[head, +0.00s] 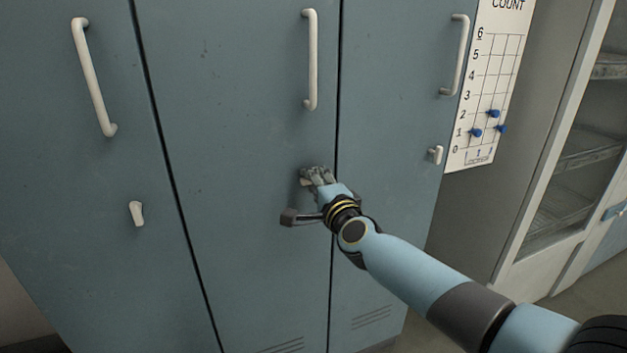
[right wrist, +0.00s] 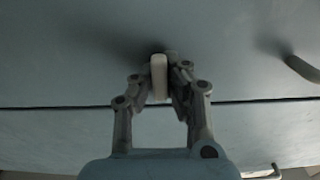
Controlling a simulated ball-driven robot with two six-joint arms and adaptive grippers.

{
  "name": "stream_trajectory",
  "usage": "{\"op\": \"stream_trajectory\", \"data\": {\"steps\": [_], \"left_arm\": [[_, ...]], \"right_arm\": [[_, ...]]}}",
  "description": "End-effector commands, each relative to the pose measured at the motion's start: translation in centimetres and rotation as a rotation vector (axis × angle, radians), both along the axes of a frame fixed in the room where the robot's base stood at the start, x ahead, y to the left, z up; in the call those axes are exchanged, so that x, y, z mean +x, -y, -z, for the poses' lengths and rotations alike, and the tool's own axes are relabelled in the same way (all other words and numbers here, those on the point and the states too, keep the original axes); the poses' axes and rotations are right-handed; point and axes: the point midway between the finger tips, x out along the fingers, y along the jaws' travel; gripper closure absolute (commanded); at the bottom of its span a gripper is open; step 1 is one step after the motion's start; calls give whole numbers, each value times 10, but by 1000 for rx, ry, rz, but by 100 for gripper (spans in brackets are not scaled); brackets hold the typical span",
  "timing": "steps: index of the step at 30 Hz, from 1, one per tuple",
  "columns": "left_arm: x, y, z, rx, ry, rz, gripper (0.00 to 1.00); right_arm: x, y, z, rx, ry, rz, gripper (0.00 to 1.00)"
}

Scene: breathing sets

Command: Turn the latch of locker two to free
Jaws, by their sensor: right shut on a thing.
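The middle locker door (head: 250,120) is blue-grey and shut, with a long pale handle (head: 311,60) high on its right side. My right gripper (head: 314,176) is at this door below the handle, near its right edge. In the right wrist view, my right gripper (right wrist: 160,88) is shut on a small off-white latch (right wrist: 158,78), with a finger on each side of it. In the head view the fingers mostly hide this latch, so its turn is hard to tell there. My left gripper is in neither view.
The left door has its own handle (head: 94,78) and a small pale latch (head: 137,213). The right door has a handle (head: 456,55) and latch (head: 436,155). A count chart (head: 490,85) with blue pegs hangs to the right, before a glass-fronted cabinet (head: 570,150).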

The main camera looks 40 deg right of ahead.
Motion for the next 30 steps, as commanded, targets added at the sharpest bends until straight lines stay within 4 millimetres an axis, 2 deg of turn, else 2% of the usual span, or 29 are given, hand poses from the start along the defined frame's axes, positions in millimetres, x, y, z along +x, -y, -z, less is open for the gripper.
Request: {"op": "stream_trajectory", "data": {"steps": [11, 12, 18, 26, 30], "left_arm": [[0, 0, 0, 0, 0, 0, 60], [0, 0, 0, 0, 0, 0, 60], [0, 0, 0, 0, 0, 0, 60], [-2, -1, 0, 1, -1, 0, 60], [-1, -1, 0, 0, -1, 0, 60]], "right_arm": [[0, 0, 1, 7, 1, 1, 100], [0, 0, 1, 6, 0, 1, 87], [0, 0, 1, 5, 0, 0, 63], [-1, 0, 0, 5, 0, 0, 63], [-15, -4, 1, 5, -1, 0, 63]]}}
